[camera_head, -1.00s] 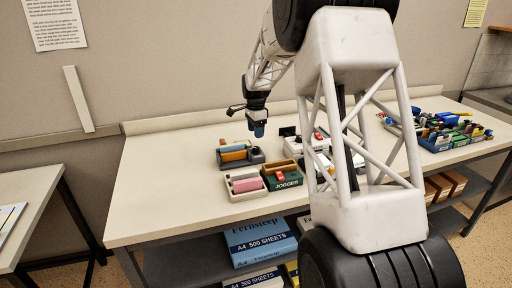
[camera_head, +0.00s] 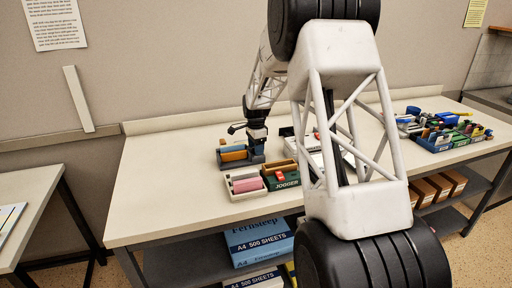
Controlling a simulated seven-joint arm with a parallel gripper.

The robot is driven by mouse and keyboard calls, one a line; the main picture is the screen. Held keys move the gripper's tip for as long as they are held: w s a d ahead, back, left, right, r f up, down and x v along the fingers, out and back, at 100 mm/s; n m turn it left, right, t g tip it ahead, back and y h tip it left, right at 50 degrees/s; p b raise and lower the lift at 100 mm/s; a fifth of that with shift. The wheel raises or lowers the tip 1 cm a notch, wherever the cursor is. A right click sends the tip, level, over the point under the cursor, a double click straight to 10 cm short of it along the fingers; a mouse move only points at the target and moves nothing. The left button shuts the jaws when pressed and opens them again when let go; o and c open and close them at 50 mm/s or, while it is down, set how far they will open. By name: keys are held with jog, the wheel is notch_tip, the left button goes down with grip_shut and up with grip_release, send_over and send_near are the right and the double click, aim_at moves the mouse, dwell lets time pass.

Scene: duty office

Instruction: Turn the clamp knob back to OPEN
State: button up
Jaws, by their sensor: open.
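My gripper (camera_head: 257,153) is small in the head view. It points down at the right end of a dark grey-blue device (camera_head: 226,164) that holds a blue and an orange block (camera_head: 233,155). The fingertips reach down to about the device's top; I cannot tell whether they touch it. The clamp knob cannot be made out, and no OPEN mark is readable at this size. A green box labelled JOGGER (camera_head: 284,180) with a red part on it stands just in front and to the right of my gripper.
Blue bins of stationery (camera_head: 446,140) stand at the right. The left part of the table (camera_head: 160,190) is clear.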

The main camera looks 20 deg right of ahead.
jog(key=c, duration=0.9)
jog(key=shift+n, duration=2.4)
jog(key=o, duration=0.9)
jog(key=shift+w+m, duration=0.1)
jog(key=shift+m, duration=0.4)
